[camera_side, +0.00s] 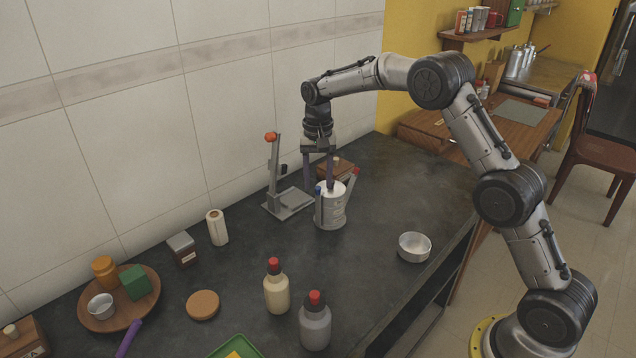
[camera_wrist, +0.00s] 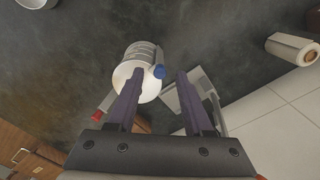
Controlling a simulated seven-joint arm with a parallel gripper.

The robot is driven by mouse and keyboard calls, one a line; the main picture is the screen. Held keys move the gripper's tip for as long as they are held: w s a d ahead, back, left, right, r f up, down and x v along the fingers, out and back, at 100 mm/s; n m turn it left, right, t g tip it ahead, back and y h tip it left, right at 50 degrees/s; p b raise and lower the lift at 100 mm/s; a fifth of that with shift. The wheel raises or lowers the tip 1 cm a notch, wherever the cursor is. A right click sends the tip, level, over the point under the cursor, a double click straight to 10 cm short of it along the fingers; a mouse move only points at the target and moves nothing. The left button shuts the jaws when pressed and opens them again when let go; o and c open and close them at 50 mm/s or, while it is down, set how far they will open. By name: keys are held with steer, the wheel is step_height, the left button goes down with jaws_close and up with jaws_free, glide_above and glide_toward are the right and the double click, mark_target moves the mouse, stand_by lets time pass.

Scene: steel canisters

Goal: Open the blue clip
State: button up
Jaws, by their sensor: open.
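A steel canister (camera_side: 331,212) with a pale top stands upright on the dark counter; it also shows in the wrist view (camera_wrist: 143,51). The blue clip (camera_side: 318,190) is on its left side, its lever lying close along the wall. In the wrist view the blue tip (camera_wrist: 158,71) appears between my fingertips. A red-tipped clip (camera_side: 354,173) slants outward on the canister's right side. My gripper (camera_side: 318,184) points down over the canister's top with its purple fingers apart and empty. I cannot tell whether a finger touches the clip.
A grey stand with a red-topped post (camera_side: 274,170) is close behind left of the canister. A wooden box (camera_side: 337,168) is behind it. A metal bowl (camera_side: 414,247) is at right, with two bottles (camera_side: 276,287) (camera_side: 315,322) in front. Counter between them is clear.

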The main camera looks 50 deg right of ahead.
steer(key=shift+f, duration=0.7)
jaws_close()
steer(key=shift+r, duration=0.1)
stand_by(0.9)
